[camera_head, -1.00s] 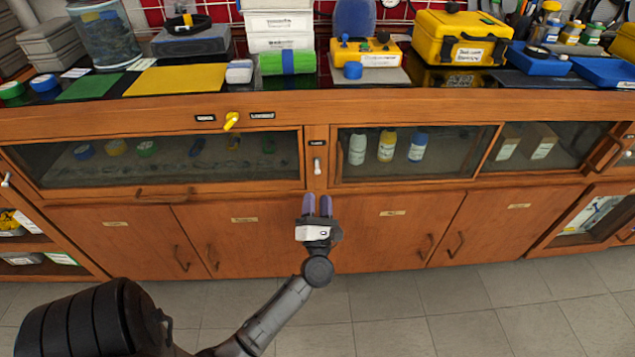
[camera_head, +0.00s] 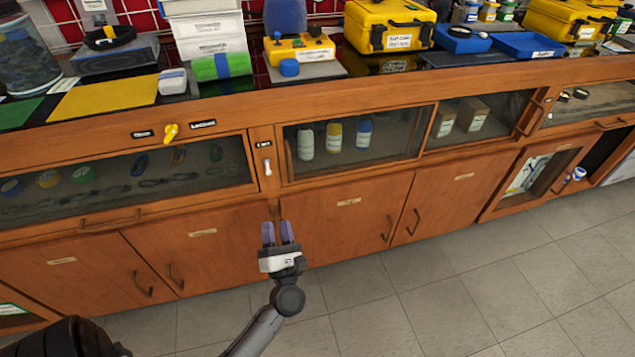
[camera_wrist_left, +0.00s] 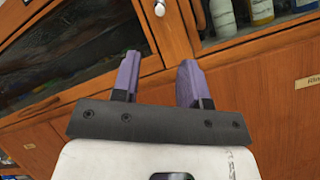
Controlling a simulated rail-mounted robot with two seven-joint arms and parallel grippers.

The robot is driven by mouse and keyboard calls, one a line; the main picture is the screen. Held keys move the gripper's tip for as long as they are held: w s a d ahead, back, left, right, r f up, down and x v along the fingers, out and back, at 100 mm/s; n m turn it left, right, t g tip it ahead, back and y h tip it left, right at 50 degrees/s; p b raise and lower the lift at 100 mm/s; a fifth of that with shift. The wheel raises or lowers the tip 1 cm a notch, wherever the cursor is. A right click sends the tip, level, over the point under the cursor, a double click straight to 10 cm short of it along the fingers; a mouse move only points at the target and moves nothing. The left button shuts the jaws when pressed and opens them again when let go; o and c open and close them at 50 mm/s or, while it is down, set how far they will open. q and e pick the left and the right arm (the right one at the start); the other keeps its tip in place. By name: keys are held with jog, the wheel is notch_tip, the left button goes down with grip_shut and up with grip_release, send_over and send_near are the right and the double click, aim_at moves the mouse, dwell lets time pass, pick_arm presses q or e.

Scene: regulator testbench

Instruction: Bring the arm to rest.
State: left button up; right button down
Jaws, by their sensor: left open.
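My left gripper (camera_head: 279,233) is in front of the wooden cabinet (camera_head: 330,210), below the small white switch (camera_head: 267,167). Its two purple fingers are apart with nothing between them. In the left wrist view the open fingers (camera_wrist_left: 160,78) point toward the cabinet front, and the white knob of the switch (camera_wrist_left: 159,8) shows beyond them at the top. I cannot tell from the pictures whether the fingertips touch the wood; they look apart from it. My right gripper is not in view.
The counter above holds a yellow case (camera_head: 388,25), a yellow control box (camera_head: 300,48) and blue trays (camera_head: 528,45). Several bottles (camera_head: 334,138) stand behind glass. A yellow knob (camera_head: 170,132) sticks out of the counter front. The tiled floor (camera_head: 430,300) is clear.

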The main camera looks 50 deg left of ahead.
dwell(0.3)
pick_arm(q)
jog(key=w+d+f+m+t+h, duration=0.2)
jog(key=w+d+m+t+h, duration=0.3)
jog(key=m+h, duration=0.65)
jog(key=w+d+f+m+t+h, duration=0.2)
jog(key=w+d+m+h, duration=0.4)
jog(key=m, duration=0.9)
jog(key=s+d+f+m+g+h+p, duration=0.1)
jog(key=s+d+f+m+g+h, duration=0.15)
jog(key=s+d+m+g, duration=0.35)
jog(key=s+d+f+m+g+h+p, duration=0.1)
jog(key=s+d+m+g+h, duration=0.2)
jog(key=m, duration=0.5)
jog(key=s+r+m+g+y+p, duration=0.1)
jog(key=s+r+g+p, duration=0.2)
jog(key=s+r+p, duration=0.45)
jog(key=s+r+m+g+y+p, duration=0.1)
jog(key=s+r+m+g+p, duration=0.15)
jog(key=s+r+p, duration=0.6)
jog(key=r+p, duration=1.6)
jog(key=p, duration=0.1)
jog(key=s+r+n+p, duration=0.1)
jog(key=s+r+p, duration=0.1)
jog(key=r+p, duration=1.5)
jog(key=shift+s+a+g+p, duration=0.25)
jog(key=shift+g+p, duration=0.2)
jog(key=shift+p, duration=0.75)
